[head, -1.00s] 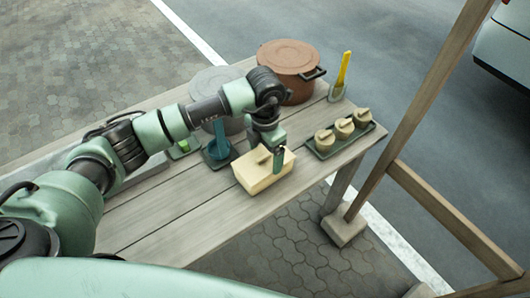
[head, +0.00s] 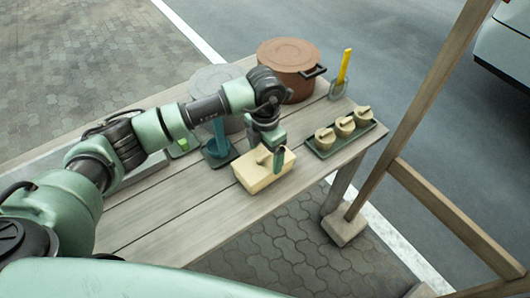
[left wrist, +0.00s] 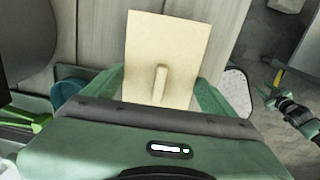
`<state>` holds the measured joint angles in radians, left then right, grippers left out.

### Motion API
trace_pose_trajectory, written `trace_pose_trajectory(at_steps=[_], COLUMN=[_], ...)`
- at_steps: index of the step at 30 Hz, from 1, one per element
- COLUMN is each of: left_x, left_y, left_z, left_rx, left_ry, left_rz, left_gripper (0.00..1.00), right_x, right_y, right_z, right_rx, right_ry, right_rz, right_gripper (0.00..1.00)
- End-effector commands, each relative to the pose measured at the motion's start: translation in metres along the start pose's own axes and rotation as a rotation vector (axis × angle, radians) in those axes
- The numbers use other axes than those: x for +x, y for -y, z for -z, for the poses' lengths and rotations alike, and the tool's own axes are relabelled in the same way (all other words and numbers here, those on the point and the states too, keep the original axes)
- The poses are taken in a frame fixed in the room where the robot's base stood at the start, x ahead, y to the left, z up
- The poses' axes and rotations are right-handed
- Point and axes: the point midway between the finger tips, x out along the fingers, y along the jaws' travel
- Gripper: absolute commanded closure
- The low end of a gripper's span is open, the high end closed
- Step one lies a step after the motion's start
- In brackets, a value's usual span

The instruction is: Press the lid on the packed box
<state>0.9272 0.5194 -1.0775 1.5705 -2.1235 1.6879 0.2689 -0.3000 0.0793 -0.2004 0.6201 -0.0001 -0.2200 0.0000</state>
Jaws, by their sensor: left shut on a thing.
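The pale yellow box (head: 255,182) stands on the wooden table near its front edge. Its lid (head: 247,162), with a small raised handle, lies over the top; I cannot tell how tightly it sits. My left gripper (head: 275,156) reaches down over the box, with a dark green finger at its right side. In the left wrist view the pale lid (left wrist: 181,45) and its handle (left wrist: 160,83) show between the green fingers (left wrist: 162,90). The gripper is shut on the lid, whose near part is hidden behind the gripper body.
A tray (head: 343,145) with several small lidded pots stands right of the box. Behind are a brown pot (head: 288,55), a grey round lid or pot (head: 214,78) and a yellow-handled tool (head: 344,66). The table's front left is bare.

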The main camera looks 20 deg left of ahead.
Motion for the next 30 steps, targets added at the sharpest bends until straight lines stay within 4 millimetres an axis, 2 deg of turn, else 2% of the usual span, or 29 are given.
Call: trace_pose_trajectory(at_steps=[13,14,15,30], left_x=[0.0010,0.0010,0.0010,-0.0030], left_y=[-0.0002,-0.0002,-0.0002,-0.0003], left_z=[-0.0001,-0.0001,-0.0001,-0.0003], left_rx=[0.000,0.000,0.000,0.000], left_ry=[0.000,0.000,0.000,0.001], left_rz=[0.000,0.000,0.000,-0.001], left_gripper=[0.51,0.11,0.00,0.00], right_x=[0.0021,0.0021,0.0021,-0.0007], right_y=[0.0007,0.0007,0.0006,0.0003], right_z=[0.0000,0.0000,0.0000,0.0002], right_rx=[0.000,0.000,0.000,0.001], right_ry=[0.000,0.000,0.000,0.000], right_rz=[0.001,0.001,0.001,0.000], right_gripper=[0.64,0.64,0.64,0.64])
